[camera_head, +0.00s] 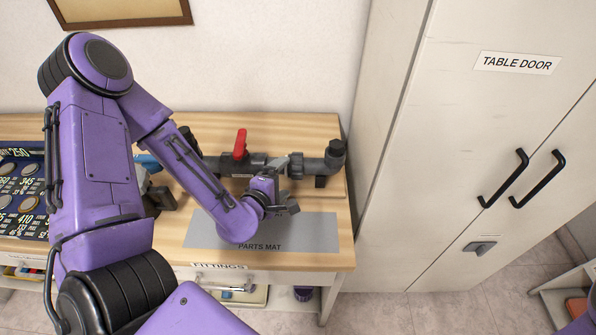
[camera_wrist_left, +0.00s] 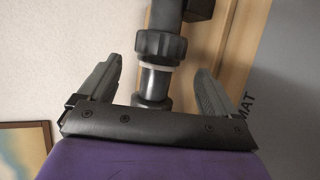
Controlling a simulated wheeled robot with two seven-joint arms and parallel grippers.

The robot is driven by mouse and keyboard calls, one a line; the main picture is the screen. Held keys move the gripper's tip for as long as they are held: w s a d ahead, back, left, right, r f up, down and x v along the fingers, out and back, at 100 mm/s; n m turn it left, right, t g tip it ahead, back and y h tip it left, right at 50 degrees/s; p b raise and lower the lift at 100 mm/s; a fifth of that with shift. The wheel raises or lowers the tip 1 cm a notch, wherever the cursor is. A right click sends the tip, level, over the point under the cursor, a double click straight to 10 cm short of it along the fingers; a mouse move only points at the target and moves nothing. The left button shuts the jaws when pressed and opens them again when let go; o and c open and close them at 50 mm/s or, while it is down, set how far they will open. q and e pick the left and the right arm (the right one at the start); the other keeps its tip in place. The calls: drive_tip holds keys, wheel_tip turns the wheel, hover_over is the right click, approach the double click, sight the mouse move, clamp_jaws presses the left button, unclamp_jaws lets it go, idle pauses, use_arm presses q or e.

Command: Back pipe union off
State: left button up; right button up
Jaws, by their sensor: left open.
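A dark grey pipe run with a red-handled valve (camera_head: 240,146) lies along the back of the wooden table. An elbow (camera_head: 336,152) ends it at the right. My left gripper (camera_head: 284,180) is at the pipe between valve and elbow and hides part of it. In the left wrist view my left gripper (camera_wrist_left: 152,85) is open and empty. A ribbed union nut (camera_wrist_left: 160,46) lies just beyond and between its fingers, apart from both. A pale ring shows below the nut, then bare dark pipe (camera_wrist_left: 155,80). My right gripper is out of view.
A grey parts mat (camera_head: 312,232) lies bare at the table front. A dark board with coins and numbers (camera_head: 22,190) is at the left. A fittings drawer (camera_head: 222,267) is under the table edge. A tall cabinet (camera_head: 455,130) stands shut at the right.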

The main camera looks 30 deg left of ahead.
sight(292, 170)
use_arm(q)
drive_tip(key=p+x, duration=0.1)
drive_tip(key=x, duration=0.7)
drive_tip(key=shift+w+f, duration=0.15)
drive_tip(key=shift+w, duration=0.1)
drive_tip(key=shift+s, duration=0.1)
drive_tip(key=c, duration=0.4)
drive_tip(key=shift+p, duration=0.3)
drive_tip(key=shift+c, duration=1.4)
